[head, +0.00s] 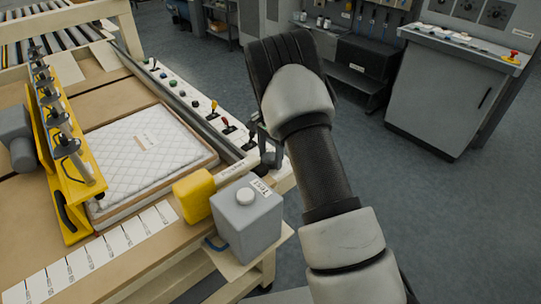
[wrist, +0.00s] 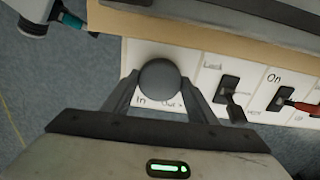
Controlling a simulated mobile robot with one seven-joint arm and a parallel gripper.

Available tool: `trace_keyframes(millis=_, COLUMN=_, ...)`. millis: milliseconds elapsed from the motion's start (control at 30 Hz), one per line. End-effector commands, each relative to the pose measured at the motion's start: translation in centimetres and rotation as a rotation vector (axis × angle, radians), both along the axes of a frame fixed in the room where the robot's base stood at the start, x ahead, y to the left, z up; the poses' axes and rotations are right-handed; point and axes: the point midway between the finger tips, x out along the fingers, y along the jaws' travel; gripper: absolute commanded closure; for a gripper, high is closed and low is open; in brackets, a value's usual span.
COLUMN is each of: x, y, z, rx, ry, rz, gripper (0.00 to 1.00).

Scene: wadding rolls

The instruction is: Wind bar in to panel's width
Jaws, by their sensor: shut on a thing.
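A round dark grey knob (wrist: 160,79) sits on a white plate marked "In" and, partly hidden, what looks like "Out". My gripper (wrist: 160,88) is shut on this knob, one finger on each side. In the head view my gripper (head: 268,148) is at the near end of the control strip, partly hidden by my arm. The yellow bar (head: 75,185) carries several upright dark fittings and stands along the left side of the white quilted panel (head: 145,150). The panel lies flat on the brown bench.
A "Lock" lever (wrist: 230,98) and a red-handled "On" lever (wrist: 285,102) stand right of the knob. A yellow block (head: 195,195) and a grey jug (head: 245,220) stand at the near corner. A marked white scale (head: 90,252) lies along the front. Open floor lies to the right.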

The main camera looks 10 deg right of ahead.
Motion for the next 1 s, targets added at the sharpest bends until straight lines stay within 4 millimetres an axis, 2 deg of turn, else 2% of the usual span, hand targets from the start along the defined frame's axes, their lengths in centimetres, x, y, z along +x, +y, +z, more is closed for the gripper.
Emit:
trace_keyframes(millis=400, x=0.06, y=0.05, z=0.10, rx=0.000, ry=-0.002, rz=-0.179, gripper=0.70)
trace_keyframes(millis=933, x=0.08, y=0.04, z=0.09, rx=0.000, ry=-0.002, rz=-0.200, gripper=0.70)
trace_keyframes(millis=967, x=0.08, y=0.04, z=0.09, rx=0.000, ry=-0.002, rz=-0.200, gripper=0.44)
trace_keyframes(millis=1000, x=0.07, y=0.03, z=0.09, rx=0.000, ry=-0.002, rz=-0.200, gripper=0.38)
